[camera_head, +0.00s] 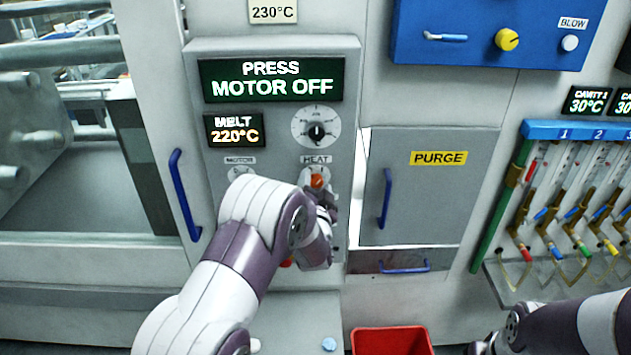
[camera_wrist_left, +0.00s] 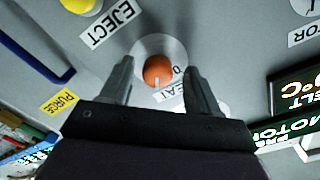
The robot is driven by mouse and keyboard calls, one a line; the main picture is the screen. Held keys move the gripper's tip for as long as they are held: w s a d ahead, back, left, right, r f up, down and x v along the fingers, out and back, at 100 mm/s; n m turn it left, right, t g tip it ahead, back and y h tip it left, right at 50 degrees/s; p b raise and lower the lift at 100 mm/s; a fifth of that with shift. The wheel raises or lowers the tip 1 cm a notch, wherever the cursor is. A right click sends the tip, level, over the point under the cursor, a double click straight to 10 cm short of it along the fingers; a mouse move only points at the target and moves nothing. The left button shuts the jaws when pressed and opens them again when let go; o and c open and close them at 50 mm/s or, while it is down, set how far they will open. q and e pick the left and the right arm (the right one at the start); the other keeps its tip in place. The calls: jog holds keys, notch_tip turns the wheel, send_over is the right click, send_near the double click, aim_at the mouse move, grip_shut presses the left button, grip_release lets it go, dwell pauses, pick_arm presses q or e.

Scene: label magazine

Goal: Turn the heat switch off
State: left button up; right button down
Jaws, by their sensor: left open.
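The heat switch (camera_head: 317,180) is an orange knob on a pale round plate under the HEAT label, on the grey control panel. It also shows in the left wrist view (camera_wrist_left: 158,70), where its pale pointer mark is visible. My left gripper (camera_head: 325,200) is right at the knob in the head view, partly covering the panel below it. In the left wrist view, its two fingers (camera_wrist_left: 158,80) are apart on either side of the knob, with gaps between. My right arm shows at the lower right of the head view; its fingers are not clear.
The motor switch (camera_head: 240,172) is partly hidden by my left arm. A selector dial (camera_head: 316,130) sits above the heat switch. The display (camera_head: 272,80) reads PRESS MOTOR OFF. An EJECT label (camera_wrist_left: 112,22) is near the fingers. A red bin (camera_head: 392,341) stands below.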

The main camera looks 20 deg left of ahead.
pick_arm(q)
jog(key=shift+a, duration=0.1)
jog(key=shift+w+d, duration=0.1)
jog(key=shift+d, duration=0.15)
jog(key=c, duration=1)
jog(key=shift+f+n+b, duration=0.3)
jog(key=shift+b, duration=0.35)
jog(key=shift+c, duration=0.2)
jog(key=n+b, duration=0.3)
jog(key=b, duration=0.2)
jog(key=n+b, duration=0.4)
jog(key=b, duration=0.1)
jog(key=n+b, duration=0.3)
jog(key=b, duration=0.2)
jog(key=shift+a+f+n+b, duration=0.1)
jog(key=shift+f+n+b, duration=0.15)
jog(key=shift+n+b, duration=0.15)
jog(key=shift+r+n+b, duration=0.2)
jog(key=shift+n+b, duration=1.2)
jog(key=shift+b, duration=0.1)
